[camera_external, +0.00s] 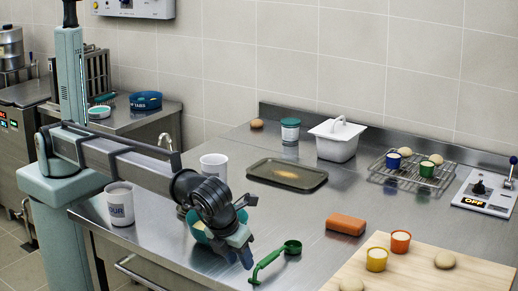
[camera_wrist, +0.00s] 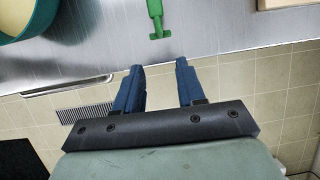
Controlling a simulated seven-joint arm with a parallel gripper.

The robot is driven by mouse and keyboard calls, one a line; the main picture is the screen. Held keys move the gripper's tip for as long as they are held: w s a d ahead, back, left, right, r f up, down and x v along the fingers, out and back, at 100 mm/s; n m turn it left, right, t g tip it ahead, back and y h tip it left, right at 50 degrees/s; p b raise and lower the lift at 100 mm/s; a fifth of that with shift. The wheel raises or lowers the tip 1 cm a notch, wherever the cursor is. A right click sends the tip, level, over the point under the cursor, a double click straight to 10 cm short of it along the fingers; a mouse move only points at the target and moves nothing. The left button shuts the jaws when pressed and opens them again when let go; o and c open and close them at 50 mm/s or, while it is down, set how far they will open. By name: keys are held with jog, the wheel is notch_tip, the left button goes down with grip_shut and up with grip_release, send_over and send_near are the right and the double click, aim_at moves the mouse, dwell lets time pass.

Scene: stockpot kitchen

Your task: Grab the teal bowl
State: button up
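The teal bowl (camera_external: 198,235) sits on the steel counter, largely hidden behind my wrist and gripper in the external view. Part of it shows at the top left corner of the wrist view (camera_wrist: 50,24), with pale contents inside its teal rim. My gripper (camera_wrist: 160,66) has two blue fingers spread apart with nothing between them. In the external view my gripper (camera_external: 236,258) is at the counter's front edge, in front and to the right of the bowl, apart from it in the wrist view.
A green scoop (camera_external: 272,261) lies right of my gripper. An orange block (camera_external: 346,224) and wooden board (camera_external: 472,271) are to the right.

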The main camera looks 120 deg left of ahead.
jog(key=s+a+r+n+t, duration=0.1)
jog(key=s+a+r+n, duration=0.15)
jog(key=s, duration=0.45)
jog(key=s+a+r+n+t, duration=0.1)
jog(key=s+r+n, duration=0.15)
jog(key=s, duration=0.45)
jog(key=s+a+r+n+t, duration=0.15)
jog(key=s+n, duration=0.25)
jog(key=s, duration=0.4)
jog(key=w+a+f+n, duration=0.1)
jog(key=f+n, duration=0.1)
jog(key=n, duration=0.1)
jog(key=w+a+f+n, duration=0.1)
jog(key=f+n, duration=0.1)
jog(key=n, duration=0.2)
jog(key=w+a+f+n, duration=0.1)
jog(key=f+n, duration=0.2)
jog(key=n, duration=0.1)
jog(key=shift+w+a+f+h, duration=0.1)
jog(key=shift+a+h, duration=0.1)
jog(key=shift+h, duration=0.1)
jog(key=shift+d+x, duration=0.2)
jog(key=shift+x, duration=2.35)
jog(key=shift+f, duration=0.1)
grip_shut()
